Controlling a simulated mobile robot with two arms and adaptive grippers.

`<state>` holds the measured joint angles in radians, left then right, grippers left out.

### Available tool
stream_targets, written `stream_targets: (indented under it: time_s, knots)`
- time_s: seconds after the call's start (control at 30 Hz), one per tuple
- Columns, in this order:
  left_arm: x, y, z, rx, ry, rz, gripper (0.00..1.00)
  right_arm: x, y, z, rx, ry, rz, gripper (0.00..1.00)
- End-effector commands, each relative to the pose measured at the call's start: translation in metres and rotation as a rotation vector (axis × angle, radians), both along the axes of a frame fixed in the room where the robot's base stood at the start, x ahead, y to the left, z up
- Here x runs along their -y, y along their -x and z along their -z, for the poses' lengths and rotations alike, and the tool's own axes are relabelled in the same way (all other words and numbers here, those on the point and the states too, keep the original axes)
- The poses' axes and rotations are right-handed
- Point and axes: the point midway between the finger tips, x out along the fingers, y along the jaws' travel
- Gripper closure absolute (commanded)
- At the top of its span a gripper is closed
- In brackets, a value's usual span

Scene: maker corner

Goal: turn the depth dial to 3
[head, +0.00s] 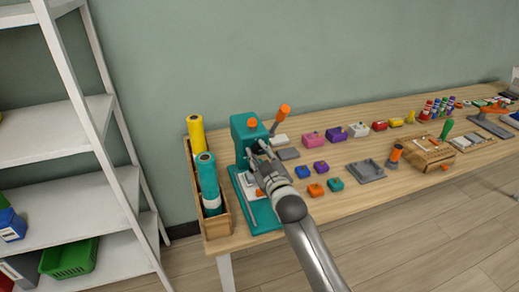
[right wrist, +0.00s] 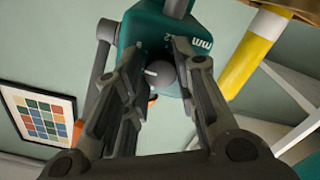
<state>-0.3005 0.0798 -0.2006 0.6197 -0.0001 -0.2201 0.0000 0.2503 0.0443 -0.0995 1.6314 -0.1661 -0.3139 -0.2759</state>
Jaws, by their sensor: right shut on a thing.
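The teal press (head: 243,130) stands at the left end of the workbench, with an orange-gripped lever (head: 284,111). The depth dial (right wrist: 161,75) is a dark grey round knob on the press head, seen in the right wrist view. Its white pointer mark points to the left in that view. The letters "mm" and a "2" show on the teal face; other numbers are hidden or too small to read. My right gripper (right wrist: 158,66) is shut on the dial, one finger on each side. In the head view, my right gripper (head: 259,153) covers the dial. My left gripper is not in view.
A wooden box (head: 221,220) with yellow and teal rolls stands close left of the press. Several small coloured blocks and a grey tray (head: 366,171) lie to the right on the workbench (head: 310,207). A white shelf (head: 60,185) stands at far left.

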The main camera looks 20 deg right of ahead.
Motion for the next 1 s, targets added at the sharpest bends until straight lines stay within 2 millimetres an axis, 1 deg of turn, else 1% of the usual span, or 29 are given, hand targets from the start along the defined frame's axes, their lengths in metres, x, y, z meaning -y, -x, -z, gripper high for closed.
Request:
stream_targets:
  time_s: [0.03, 0.3, 1.0]
  knots:
    - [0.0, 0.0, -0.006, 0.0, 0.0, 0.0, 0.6, 0.0, 0.0, -0.003, 0.001, 0.048, -0.001, 0.97]
    - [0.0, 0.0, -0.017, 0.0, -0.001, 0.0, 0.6, 0.001, 0.0, -0.002, 0.01, 0.306, -0.001, 0.97]
    - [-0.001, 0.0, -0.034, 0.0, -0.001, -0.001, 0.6, 0.001, 0.0, -0.002, 0.033, 0.97, -0.001, 0.97]
